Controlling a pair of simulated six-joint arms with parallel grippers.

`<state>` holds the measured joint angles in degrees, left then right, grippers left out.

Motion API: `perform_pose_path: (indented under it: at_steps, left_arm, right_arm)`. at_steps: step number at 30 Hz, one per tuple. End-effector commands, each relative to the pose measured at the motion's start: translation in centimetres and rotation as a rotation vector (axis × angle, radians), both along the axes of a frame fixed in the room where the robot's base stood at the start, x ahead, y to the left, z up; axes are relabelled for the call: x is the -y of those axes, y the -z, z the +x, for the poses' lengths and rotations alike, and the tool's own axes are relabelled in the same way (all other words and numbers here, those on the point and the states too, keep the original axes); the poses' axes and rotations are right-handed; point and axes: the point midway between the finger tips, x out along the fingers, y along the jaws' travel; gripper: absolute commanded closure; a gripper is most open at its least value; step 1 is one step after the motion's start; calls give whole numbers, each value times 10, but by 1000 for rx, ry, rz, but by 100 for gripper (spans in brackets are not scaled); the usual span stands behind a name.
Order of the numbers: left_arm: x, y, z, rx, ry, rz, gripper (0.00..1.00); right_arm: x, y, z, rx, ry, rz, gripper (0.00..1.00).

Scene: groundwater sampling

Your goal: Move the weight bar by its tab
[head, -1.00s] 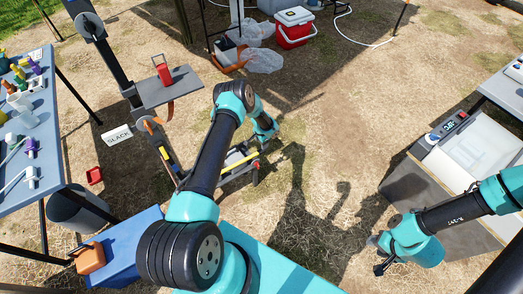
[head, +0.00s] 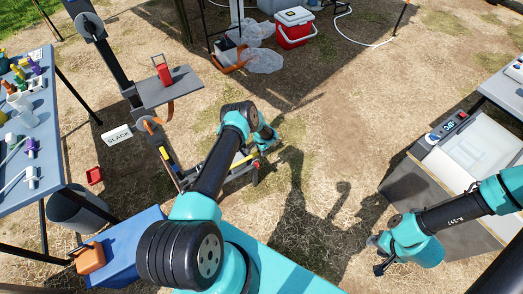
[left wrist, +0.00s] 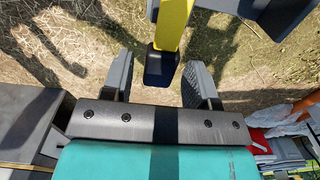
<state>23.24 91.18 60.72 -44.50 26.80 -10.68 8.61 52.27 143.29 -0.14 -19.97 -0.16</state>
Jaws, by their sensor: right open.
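In the left wrist view a yellow bar with a dark end block (left wrist: 161,66) reaches down between the fingers of my left gripper (left wrist: 161,85). The fingers stand apart, with a gap on each side of the block. I cannot tell for sure that this is the weight bar's tab. In the head view a low dark frame with a yellow strip (head: 242,162) shows beside my left arm; the left fingers there are mostly hidden by the arm. My right gripper (head: 376,256) is open and empty over the grass at the right.
A grey shelf (head: 168,87) on a dark post holds a red object (head: 164,74). A "SLACK" card (head: 117,135) is beside the post. A blue-grey table (head: 35,130) with bottles stands left; a red-white cooler (head: 294,28) stands at the back.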

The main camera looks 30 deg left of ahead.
Motion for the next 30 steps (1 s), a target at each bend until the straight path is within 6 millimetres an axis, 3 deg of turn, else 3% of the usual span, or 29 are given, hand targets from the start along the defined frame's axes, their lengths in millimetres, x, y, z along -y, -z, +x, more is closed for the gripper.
perform_pose_path:
  at_steps: [2,16,30]
  left_arm:
    - [0,0,0,0,0,0,54]
    - [0,0,0,0,0,0,99]
    - [12,-11,8,23,20,-12,100]
  right_arm:
    - [0,0,0,0,0,0,57]
    - [0,0,0,0,0,0,57]
    - [0,0,0,0,0,0,57]
